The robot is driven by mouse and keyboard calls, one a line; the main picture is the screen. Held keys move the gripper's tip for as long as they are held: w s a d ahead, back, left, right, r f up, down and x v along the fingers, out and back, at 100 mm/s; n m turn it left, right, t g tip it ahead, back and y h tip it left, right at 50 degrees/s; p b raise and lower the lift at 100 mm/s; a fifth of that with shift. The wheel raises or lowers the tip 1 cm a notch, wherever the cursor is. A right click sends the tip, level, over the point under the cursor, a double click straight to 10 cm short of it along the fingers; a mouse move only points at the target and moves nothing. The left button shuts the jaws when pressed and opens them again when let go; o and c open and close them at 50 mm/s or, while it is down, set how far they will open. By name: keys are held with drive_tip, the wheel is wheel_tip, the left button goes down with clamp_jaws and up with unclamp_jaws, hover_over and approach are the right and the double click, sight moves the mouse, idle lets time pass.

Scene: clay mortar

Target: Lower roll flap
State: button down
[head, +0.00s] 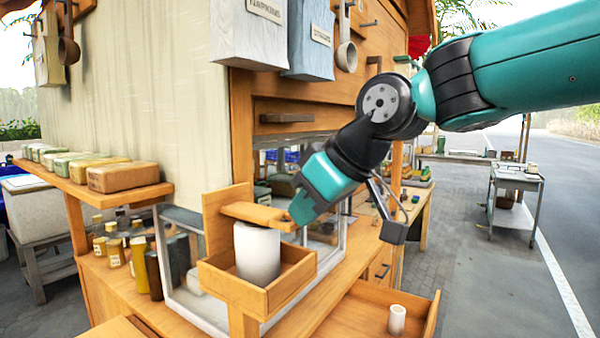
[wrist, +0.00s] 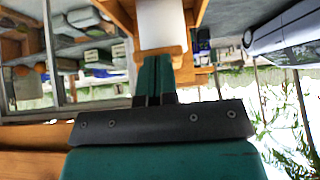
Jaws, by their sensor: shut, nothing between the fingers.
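A white roll (head: 257,254) stands upright in an open wooden box (head: 235,287). A wooden flap (head: 258,216) reaches out from the box's back panel (head: 226,208) over the top of the roll, close to level and dipping slightly to the right. My gripper (head: 299,212) is shut and empty at the flap's outer end; I cannot tell whether it touches. In the wrist view my shut fingers (wrist: 154,66) end at the flap's wooden edge (wrist: 160,52), with the roll (wrist: 162,24) beyond. My fingers hide part of that edge.
A glass-sided case (head: 186,305) stands behind the box. Left are bottles (head: 153,272) and a shelf with wrapped blocks (head: 123,176). An open drawer (head: 375,318) at lower right holds a small white cylinder (head: 397,319). Blue and white bags (head: 309,38) hang above.

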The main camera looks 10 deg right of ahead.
drive_tip(key=w+a+r+p+v, duration=0.1)
drive_tip(key=p+v, duration=0.1)
drive_tip(key=v, duration=1.1)
drive_tip(key=s+d+f+m+g+h, duration=0.1)
drive_tip(key=s+f+g, duration=0.1)
drive_tip(key=s+f, duration=0.6)
drive_tip(key=s+d+f+m+g+h, duration=0.1)
drive_tip(key=s+d+f+m+g, duration=0.1)
drive_tip(key=s+f, duration=0.6)
wheel_tip(320, 180, down, 7)
drive_tip(key=shift+s+r+g, duration=0.15)
drive_tip(key=shift+s+g, duration=0.15)
drive_tip(key=shift+g, duration=0.3)
drive_tip(key=shift+d, duration=0.15)
